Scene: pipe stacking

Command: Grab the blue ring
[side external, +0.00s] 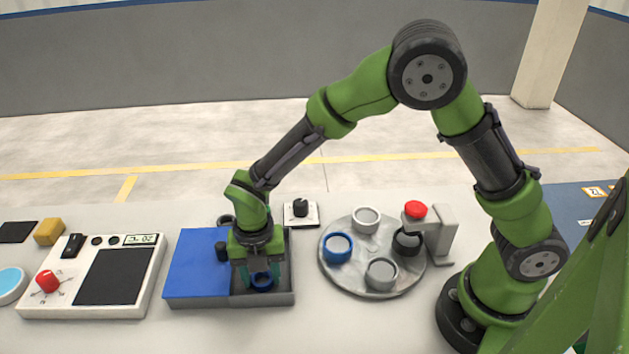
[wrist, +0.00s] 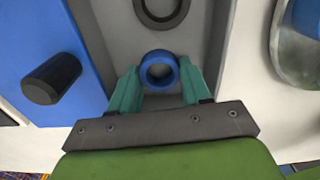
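A blue ring (side external: 262,282) lies in the grey open part of the tray (side external: 262,300). In the wrist view the blue ring (wrist: 159,55) is between the two teal fingers of my gripper (wrist: 159,84). In the side view my gripper (side external: 260,273) is low over the tray, pointing down, with one finger on each side of the ring. The fingers are spread about as wide as the ring. I cannot tell whether they touch it. Another blue ring (side external: 338,247) sits on the round grey disc (side external: 383,222) to the right.
A blue panel (side external: 195,270) with a black knob (wrist: 52,78) covers the tray's left part. A dark ring (wrist: 161,12) lies farther along the tray. The disc also holds white, grey and black rings. A red-topped post (side external: 416,209) stands beside it. A control box (side external: 92,277) is at left.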

